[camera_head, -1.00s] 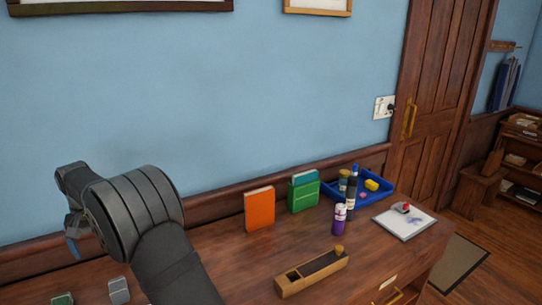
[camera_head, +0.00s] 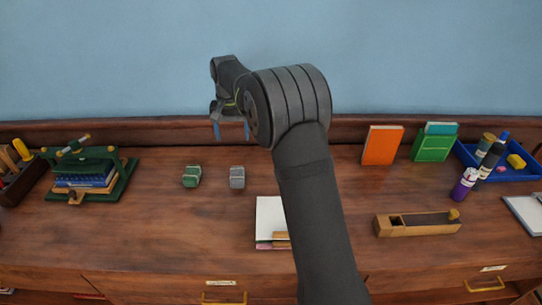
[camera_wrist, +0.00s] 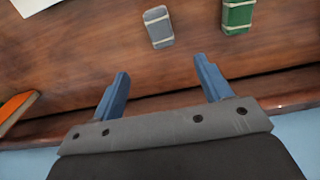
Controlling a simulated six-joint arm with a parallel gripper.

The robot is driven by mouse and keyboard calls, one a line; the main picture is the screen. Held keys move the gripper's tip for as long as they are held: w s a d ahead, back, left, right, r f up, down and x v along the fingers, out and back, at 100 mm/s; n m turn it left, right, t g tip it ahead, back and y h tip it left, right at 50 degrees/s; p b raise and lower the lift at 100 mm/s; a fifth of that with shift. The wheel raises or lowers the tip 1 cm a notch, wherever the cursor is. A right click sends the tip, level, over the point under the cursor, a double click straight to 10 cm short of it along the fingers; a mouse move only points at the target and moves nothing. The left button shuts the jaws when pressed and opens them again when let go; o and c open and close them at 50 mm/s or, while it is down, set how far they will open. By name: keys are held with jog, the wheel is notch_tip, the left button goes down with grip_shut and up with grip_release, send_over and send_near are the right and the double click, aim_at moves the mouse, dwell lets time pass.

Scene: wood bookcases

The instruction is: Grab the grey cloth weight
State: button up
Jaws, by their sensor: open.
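The grey cloth weight (camera_head: 237,177) lies on the wooden desk, just right of a similar green weight (camera_head: 192,176). In the wrist view the grey weight (camera_wrist: 158,27) has pale bands and lies ahead of my fingertips, about midway between their lines. The green weight (camera_wrist: 237,15) is to its right there. My gripper (camera_head: 231,130) is raised over the back of the desk, its blue fingers pointing down. In the wrist view my gripper (camera_wrist: 162,80) is open, with nothing between the fingers.
A green book press (camera_head: 90,175) stands left. A white pad (camera_head: 270,215) lies partly behind my arm. The wall rises behind.

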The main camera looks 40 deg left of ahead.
jog(key=s+d+f+t+y, duration=0.3)
jog(key=s+d, duration=0.2)
jog(key=d, duration=0.1)
send_near(237, 173)
jog(key=shift+n, duration=0.3)
jog(key=x, duration=0.5)
jog(key=shift+s+d+f, duration=0.3)
jog(key=shift+s+f, duration=0.05)
jog(key=shift+f, duration=0.05)
jog(key=shift+w+a+x, duration=0.15)
jog(key=shift+w+x, duration=0.05)
jog(key=shift+x, duration=1.1)
jog(key=shift+w+a+x, duration=0.15)
jog(key=shift+x, duration=1.15)
jog(key=shift+r, duration=0.2)
jog(key=c, duration=1.3)
jog(key=shift+r, duration=0.1)
jog(key=shift+c, duration=0.7)
jog(key=shift+r, duration=0.1)
